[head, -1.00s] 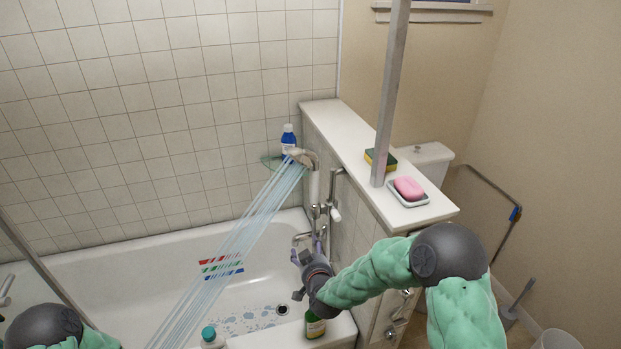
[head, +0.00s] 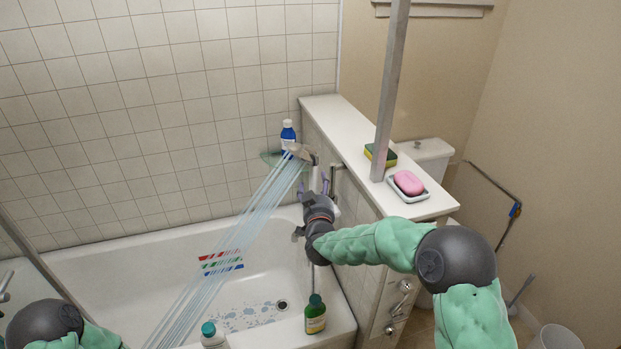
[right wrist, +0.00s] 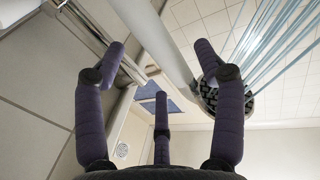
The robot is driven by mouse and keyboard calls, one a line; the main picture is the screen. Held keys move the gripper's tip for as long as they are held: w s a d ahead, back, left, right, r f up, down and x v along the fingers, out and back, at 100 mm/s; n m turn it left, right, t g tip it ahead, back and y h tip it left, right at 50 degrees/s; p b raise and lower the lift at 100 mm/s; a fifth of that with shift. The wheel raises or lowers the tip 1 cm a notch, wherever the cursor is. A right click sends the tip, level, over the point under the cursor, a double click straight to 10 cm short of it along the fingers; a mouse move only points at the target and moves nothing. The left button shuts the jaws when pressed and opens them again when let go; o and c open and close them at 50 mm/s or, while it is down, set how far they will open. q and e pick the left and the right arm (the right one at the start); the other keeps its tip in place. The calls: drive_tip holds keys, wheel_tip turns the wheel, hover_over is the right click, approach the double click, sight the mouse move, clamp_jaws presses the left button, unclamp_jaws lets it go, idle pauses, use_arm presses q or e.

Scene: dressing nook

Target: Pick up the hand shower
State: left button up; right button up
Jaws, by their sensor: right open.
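The hand shower (head: 300,152) hangs upright in its holder at the end of the tub, its head tilted left and spraying water. In the right wrist view its white handle (right wrist: 165,48) runs diagonally between my spread fingers, with the dark round spray face (right wrist: 208,98) by the right finger. My right gripper (head: 318,188) is open and empty just below the shower head, at the handle; it also shows in the right wrist view (right wrist: 160,58). I cannot tell whether a finger touches the handle. My gripper and wrist hide the lower handle and part of the tap. My left gripper is out of view.
A blue bottle (head: 288,134) stands on a glass corner shelf behind the shower head. A metal rail (right wrist: 95,35) runs beside the handle. A ledge (head: 340,127) holds a sponge (head: 380,155) and pink soap (head: 408,182). A green bottle (head: 315,314) stands on the tub's near rim.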

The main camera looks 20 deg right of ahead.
sight(317, 180)
drive_tip(key=shift+b+x, duration=0.6)
drive_tip(key=shift+x, duration=1.7)
drive_tip(key=shift+d+r, duration=0.2)
clamp_jaws()
